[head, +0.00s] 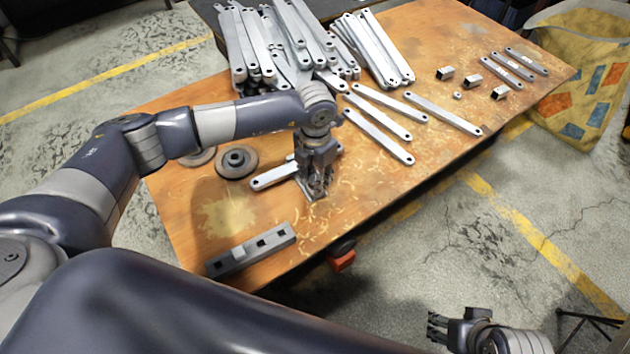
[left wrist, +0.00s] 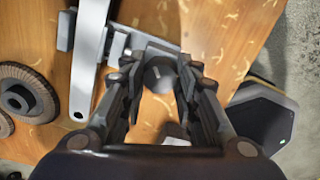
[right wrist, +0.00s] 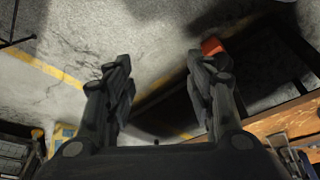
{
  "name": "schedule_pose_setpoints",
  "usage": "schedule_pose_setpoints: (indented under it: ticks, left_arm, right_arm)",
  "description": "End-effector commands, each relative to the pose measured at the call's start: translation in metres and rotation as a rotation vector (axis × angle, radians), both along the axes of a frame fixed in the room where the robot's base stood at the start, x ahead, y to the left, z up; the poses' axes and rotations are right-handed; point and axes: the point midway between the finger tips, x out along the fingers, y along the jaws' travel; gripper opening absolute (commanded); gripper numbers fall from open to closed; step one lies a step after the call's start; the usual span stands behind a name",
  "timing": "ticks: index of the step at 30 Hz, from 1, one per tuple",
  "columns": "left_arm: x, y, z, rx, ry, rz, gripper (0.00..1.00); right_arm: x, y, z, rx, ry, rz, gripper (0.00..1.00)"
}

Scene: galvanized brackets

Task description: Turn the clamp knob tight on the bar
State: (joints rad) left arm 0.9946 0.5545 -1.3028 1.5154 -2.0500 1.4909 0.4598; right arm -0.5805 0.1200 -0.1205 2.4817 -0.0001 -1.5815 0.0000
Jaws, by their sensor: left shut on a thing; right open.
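My left gripper (head: 318,188) points down at the table and is shut on a dark round knob (left wrist: 158,77), which shows between its fingers in the left wrist view. The knob sits at a grey metal clamp (left wrist: 118,42), partly hidden by the fingers. A flat galvanized bar (head: 270,178) with a hole at its end lies at the clamp; it also shows in the left wrist view (left wrist: 87,65). The fingers hide where the clamp meets the bar, so I cannot tell how tight it is. My right gripper (head: 440,328) is open and empty, off the table's front side.
The wooden table (head: 215,215) carries heaped galvanized bars (head: 380,52) at the back and a dark wheel (head: 237,162) at the left. A square-holed block (head: 250,250) lies near the front. An orange-red part (head: 343,261) sticks out below the front edge.

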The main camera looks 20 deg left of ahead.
Motion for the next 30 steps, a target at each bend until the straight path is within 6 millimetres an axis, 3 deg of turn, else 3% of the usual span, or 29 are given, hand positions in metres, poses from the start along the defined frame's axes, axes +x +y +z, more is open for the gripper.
schedule_pose_setpoints:
  ticks: [4, 18, 24, 30]
  left_arm:
    - [0.0, 0.0, -0.002, -0.001, -0.003, -0.177, 0.05]
    - [0.0, -0.001, -0.002, -0.001, -0.003, -0.605, 0.05]
    - [0.0, -0.001, -0.001, -0.003, -0.001, -0.714, 0.05]
    - [0.0, -0.001, 0.0, -0.003, -0.001, -0.722, 0.05]
  right_arm:
    - [0.015, 0.004, -0.006, 0.011, -0.06, 0.005, 0.5]
    - [0.114, 0.036, 0.042, 0.115, -0.547, 0.042, 0.5]
    - [0.133, 0.044, 0.062, 0.143, -0.671, 0.051, 0.5]
    - [0.134, 0.045, 0.064, 0.145, -0.68, 0.051, 0.5]
